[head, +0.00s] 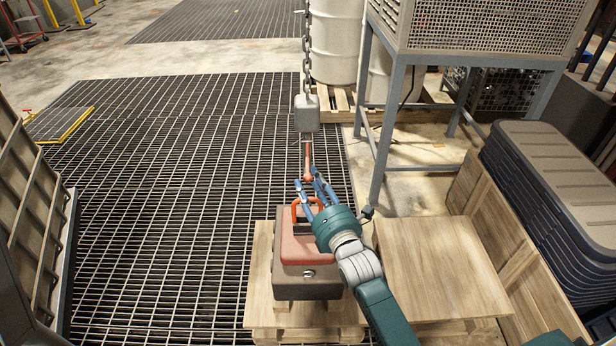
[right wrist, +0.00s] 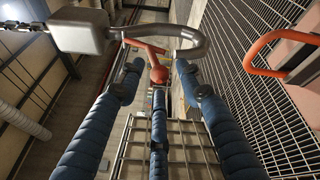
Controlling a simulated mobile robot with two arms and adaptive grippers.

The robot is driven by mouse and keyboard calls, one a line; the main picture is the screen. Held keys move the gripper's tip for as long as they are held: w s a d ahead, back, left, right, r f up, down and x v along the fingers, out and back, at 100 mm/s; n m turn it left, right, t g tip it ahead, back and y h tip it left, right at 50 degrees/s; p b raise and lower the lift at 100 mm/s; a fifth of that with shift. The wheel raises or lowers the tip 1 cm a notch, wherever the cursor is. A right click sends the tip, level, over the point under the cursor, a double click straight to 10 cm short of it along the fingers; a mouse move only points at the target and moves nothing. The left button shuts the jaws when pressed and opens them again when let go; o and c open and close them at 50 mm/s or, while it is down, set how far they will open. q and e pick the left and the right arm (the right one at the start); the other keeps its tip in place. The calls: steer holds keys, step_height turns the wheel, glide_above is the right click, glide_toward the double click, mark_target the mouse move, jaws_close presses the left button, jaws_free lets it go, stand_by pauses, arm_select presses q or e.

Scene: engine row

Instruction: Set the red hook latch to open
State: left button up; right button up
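A grey hook (right wrist: 196,45) hangs below a grey block (head: 307,113) on a chain. The red latch (right wrist: 148,50) is on the hook and ends in a round red knob; in the head view it shows as a thin red piece (head: 308,160) under the block. I cannot tell whether the latch is open or closed. My right gripper (head: 313,186) has blue fingers. In the right wrist view the fingers (right wrist: 159,78) are spread around the knob, with gaps beside it; firm contact is not visible. My left gripper is not in view.
A red and grey toolbox (head: 305,283) with a raised red handle (head: 296,213) stands on a wooden pallet (head: 258,290) just below my right gripper. A metal stand (head: 382,150) with a mesh box is at right. Open floor grating (head: 170,190) lies at left.

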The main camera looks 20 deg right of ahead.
mark_target(308, 161)
steer(key=shift+w, duration=1.35)
steer(key=shift+s, duration=0.1)
jaws_close()
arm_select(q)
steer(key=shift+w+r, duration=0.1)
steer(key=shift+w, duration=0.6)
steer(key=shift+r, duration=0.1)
